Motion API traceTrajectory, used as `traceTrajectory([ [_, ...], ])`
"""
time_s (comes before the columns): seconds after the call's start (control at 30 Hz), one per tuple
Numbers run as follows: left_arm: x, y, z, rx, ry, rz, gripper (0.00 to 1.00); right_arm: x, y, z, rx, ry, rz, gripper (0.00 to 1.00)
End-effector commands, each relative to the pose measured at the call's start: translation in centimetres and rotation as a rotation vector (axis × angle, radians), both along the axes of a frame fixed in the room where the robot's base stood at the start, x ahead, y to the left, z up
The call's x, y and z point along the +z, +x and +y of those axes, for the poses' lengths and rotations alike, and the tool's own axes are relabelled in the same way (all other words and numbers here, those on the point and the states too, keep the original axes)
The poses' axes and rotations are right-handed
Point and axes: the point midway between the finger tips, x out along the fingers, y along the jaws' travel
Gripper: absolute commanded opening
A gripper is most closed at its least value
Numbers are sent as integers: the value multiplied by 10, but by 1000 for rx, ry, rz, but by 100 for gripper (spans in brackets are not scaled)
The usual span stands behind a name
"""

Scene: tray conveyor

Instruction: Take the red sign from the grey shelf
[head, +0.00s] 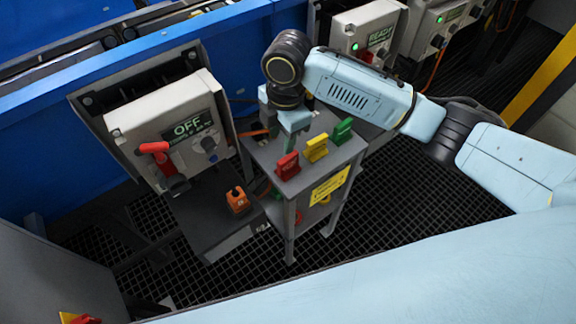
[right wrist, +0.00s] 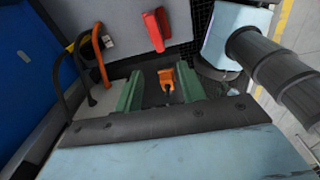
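The red sign (head: 287,166) stands on top of the grey shelf (head: 291,194), at its near left corner, beside a yellow sign (head: 316,149) and a green sign (head: 342,131). My right gripper (head: 296,128) hangs over the back of the shelf top, behind the red sign and apart from it. In the right wrist view its two green fingers (right wrist: 160,92) are spread, with nothing held. An orange lock-like item (right wrist: 167,79) shows between the fingers, seemingly not gripped. My left gripper is not seen.
The OFF control box (head: 172,125) with a red handle (head: 160,160) stands left of the shelf. An orange item (head: 237,200) lies on a dark ledge below it. More control boxes (head: 365,30) stand behind my right arm. Dark grating floor lies around the shelf.

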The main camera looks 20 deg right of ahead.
Motion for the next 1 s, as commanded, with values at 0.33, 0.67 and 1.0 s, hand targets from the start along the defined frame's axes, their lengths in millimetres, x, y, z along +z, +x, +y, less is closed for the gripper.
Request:
traceTrajectory([
  [0.33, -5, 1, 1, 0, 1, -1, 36, 3, 12, -18, 94, -72, 22, 40],
  [0.67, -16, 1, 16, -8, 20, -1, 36, -53, 12, -18, 92, -68, 18, 40],
  [1.0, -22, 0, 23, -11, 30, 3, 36, -79, 11, -17, 93, -68, 18, 40],
])
